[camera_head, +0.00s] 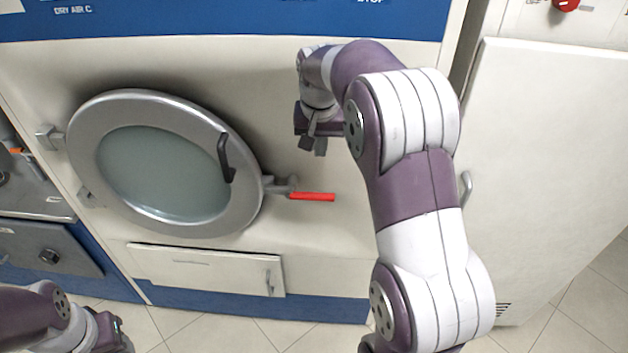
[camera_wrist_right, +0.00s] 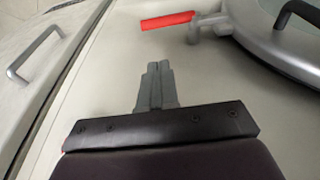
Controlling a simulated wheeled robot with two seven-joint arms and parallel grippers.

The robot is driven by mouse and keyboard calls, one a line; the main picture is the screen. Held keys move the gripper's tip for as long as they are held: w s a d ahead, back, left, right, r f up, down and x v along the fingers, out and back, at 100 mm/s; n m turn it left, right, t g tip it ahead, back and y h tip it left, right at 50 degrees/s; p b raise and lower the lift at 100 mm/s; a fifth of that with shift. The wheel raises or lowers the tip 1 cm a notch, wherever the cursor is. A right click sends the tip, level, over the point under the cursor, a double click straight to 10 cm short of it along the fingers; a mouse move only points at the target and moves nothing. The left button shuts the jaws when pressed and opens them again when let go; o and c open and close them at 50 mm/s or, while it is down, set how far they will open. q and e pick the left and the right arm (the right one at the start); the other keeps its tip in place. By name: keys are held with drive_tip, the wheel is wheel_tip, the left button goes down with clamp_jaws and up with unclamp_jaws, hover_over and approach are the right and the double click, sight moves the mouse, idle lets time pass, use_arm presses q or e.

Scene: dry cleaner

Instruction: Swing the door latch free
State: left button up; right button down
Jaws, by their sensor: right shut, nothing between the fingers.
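The round door (camera_head: 165,165) of the machine is closed, with a glass window in a grey ring and a black handle (camera_head: 225,158) on its right side. The door latch (camera_head: 311,196) has a red grip that points right, roughly level, from a grey pivot at the door's right edge. The latch also shows at the top of the right wrist view (camera_wrist_right: 168,21). My right gripper (camera_head: 313,148) is above the latch, apart from it; its fingers (camera_wrist_right: 157,82) are together and empty. My left gripper (camera_head: 122,345) is at the bottom left, mostly cut off.
A lower flap (camera_head: 205,270) with a small handle sits below the door. A white cabinet door (camera_head: 545,160) with a grey handle (camera_head: 466,190) stands at the right. The machine front around the latch is bare. The tiled floor (camera_head: 215,332) is below.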

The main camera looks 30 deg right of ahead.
drive_tip(key=w+x, duration=0.1)
drive_tip(key=x, duration=0.3)
drive_tip(key=p, duration=0.3)
approach(320, 195)
drive_tip(key=x, duration=0.3)
drive_tip(key=w+x, duration=0.1)
drive_tip(key=x, duration=0.1)
drive_tip(key=shift+w+d+f, duration=0.15)
drive_tip(key=shift+d+f, duration=0.05)
drive_tip(key=shift+d, duration=0.1)
use_arm(q)
drive_tip(key=shift+w+d+r, duration=0.1)
drive_tip(key=shift+w+r, duration=0.05)
drive_tip(key=shift+r, duration=0.7)
drive_tip(key=shift+w+r, duration=0.15)
drive_tip(key=shift+r, duration=0.7)
use_arm(e)
drive_tip(key=shift+s+a+f, duration=0.1)
drive_tip(key=shift+s+f, duration=0.1)
drive_tip(key=shift+f, duration=0.4)
use_arm(q)
drive_tip(key=shift+f, duration=0.1)
